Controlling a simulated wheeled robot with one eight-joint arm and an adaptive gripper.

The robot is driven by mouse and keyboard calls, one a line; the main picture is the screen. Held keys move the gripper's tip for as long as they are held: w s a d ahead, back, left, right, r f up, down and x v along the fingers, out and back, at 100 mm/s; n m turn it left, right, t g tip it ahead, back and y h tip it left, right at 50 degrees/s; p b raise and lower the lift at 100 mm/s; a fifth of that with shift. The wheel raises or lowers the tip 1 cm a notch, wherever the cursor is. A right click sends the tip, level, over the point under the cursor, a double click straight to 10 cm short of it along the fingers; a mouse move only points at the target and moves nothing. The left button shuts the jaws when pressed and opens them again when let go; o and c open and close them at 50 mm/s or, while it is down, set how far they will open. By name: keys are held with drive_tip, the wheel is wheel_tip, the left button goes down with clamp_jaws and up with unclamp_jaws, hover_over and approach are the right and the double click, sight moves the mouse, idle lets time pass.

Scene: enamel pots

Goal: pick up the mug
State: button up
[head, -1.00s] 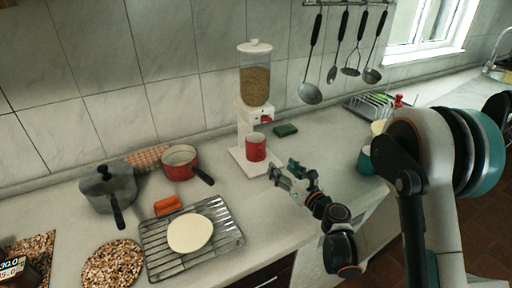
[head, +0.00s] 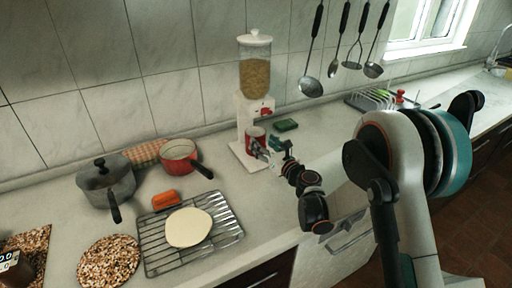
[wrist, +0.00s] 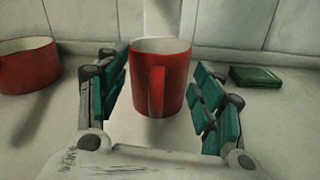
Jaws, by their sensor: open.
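The red mug (head: 254,135) stands upright at the foot of the dispenser in the head view, partly hidden behind my gripper (head: 268,149). In the wrist view the mug (wrist: 160,72) is upright and centred, with its handle facing the camera and a pale inside. My gripper (wrist: 163,105) is open, with its teal-padded fingers to the left and right of the mug. Gaps show between the pads and the mug on both sides. Whether the fingertips reach past the mug's front is hard to tell.
A cereal dispenser (head: 255,85) stands right behind the mug on a white base. A green sponge (head: 286,125) lies to its right. A red saucepan (head: 180,158), a grey pot (head: 106,182) and a wire rack (head: 222,236) are to the left. Utensils hang above.

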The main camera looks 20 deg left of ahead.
sight(264, 135)
clamp_jaws()
idle(0.3)
drive_tip(key=shift+r, duration=0.15)
drive_tip(key=shift+r, duration=0.2)
wheel_tip(264, 135, up, 3)
drive_tip(key=shift+r+p, duration=0.1)
drive_tip(key=shift+p, duration=1)
drive_tip(key=b+v, duration=0.1)
drive_tip(key=v, duration=1.7)
drive_tip(key=shift+f, duration=0.25)
